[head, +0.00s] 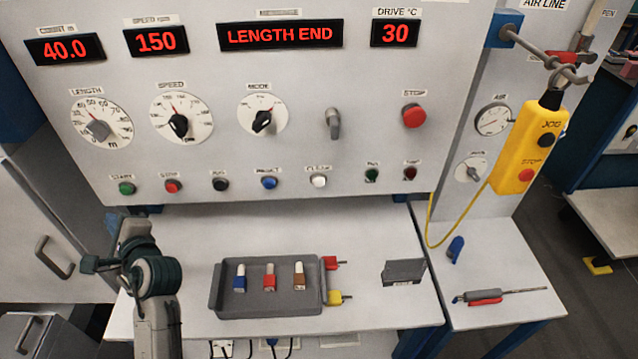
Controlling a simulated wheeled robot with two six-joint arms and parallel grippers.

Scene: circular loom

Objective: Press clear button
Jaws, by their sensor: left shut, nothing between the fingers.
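The clear button (319,181) is a white round push button low on the light grey control panel (335,60), under a small label that reads CLEAR. Nothing covers it. My left gripper (132,228) is at the lower left, in front of the panel's bottom edge and below the green start button (126,188). It is shut and empty, well to the left of the clear button and touching no button. My right gripper is not in view.
Red stop (172,186), black (220,184), blue (269,183) and small lamp-like buttons share the clear button's row. A red stop knob (414,115) sits above right. A grey tray (262,309) and a small dark holder (404,271) stand on the shelf below.

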